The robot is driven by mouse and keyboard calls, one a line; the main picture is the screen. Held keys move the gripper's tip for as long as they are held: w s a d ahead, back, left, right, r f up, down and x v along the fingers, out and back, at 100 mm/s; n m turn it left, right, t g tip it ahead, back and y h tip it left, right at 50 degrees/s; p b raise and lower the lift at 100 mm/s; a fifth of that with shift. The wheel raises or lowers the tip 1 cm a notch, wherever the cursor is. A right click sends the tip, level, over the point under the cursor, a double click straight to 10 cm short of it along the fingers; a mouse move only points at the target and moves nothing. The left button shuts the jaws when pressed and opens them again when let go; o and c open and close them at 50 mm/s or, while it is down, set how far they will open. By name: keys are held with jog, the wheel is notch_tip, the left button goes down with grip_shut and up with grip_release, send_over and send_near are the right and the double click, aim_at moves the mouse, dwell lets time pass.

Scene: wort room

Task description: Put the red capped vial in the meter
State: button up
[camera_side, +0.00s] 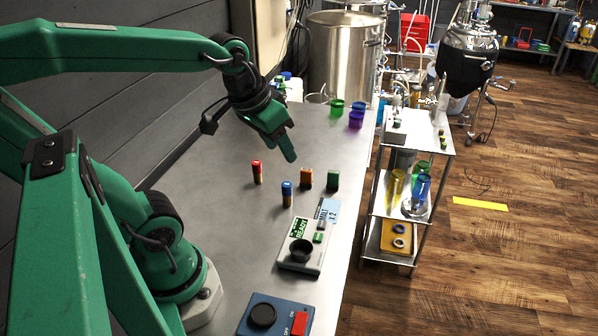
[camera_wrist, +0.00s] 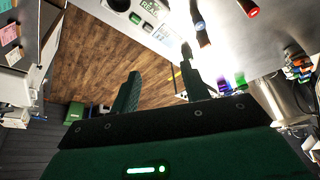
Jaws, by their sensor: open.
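The red capped vial (camera_side: 257,174) stands upright on the steel bench in the side view, and its red cap shows at the top edge of the wrist view (camera_wrist: 253,11). The meter (camera_side: 290,263) is a pale box on the bench with a READY screen and a black round socket (camera_side: 301,249); no vial shows in the socket. My gripper (camera_side: 288,150) is above the bench, up and to the right of the red capped vial in the side view, and clear of it. Its two fingers are apart and empty in the wrist view (camera_wrist: 160,64).
A blue box with a black knob (camera_side: 262,315) is at the front. Green and purple cups (camera_side: 356,119) stand at the back.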

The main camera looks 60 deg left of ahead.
jog(key=shift+m+t+h, duration=0.3)
jog(key=shift+m+t, duration=0.1)
jog(key=shift+m, duration=0.5)
jog(key=s+d, duration=0.2)
jog(key=d, duration=0.1)
jog(key=shift+s, duration=0.4)
jog(key=shift+o, duration=0.4)
jog(key=n+g, duration=0.2)
jog(key=g, duration=0.3)
send_over(257, 162)
jog(key=d, duration=0.1)
jog(key=f, duration=1.4)
jog(key=shift+w+d, duration=0.15)
jog(key=shift+d, duration=0.05)
jog(key=shift+a+f+g, duration=0.3)
jog(key=shift+a+f, duration=0.2)
jog(key=shift+s+a+f, duration=0.1)
jog(key=shift+f, duration=1.85)
jog(key=shift+s+a+f, duration=0.1)
jog(key=shift+f, duration=1.85)
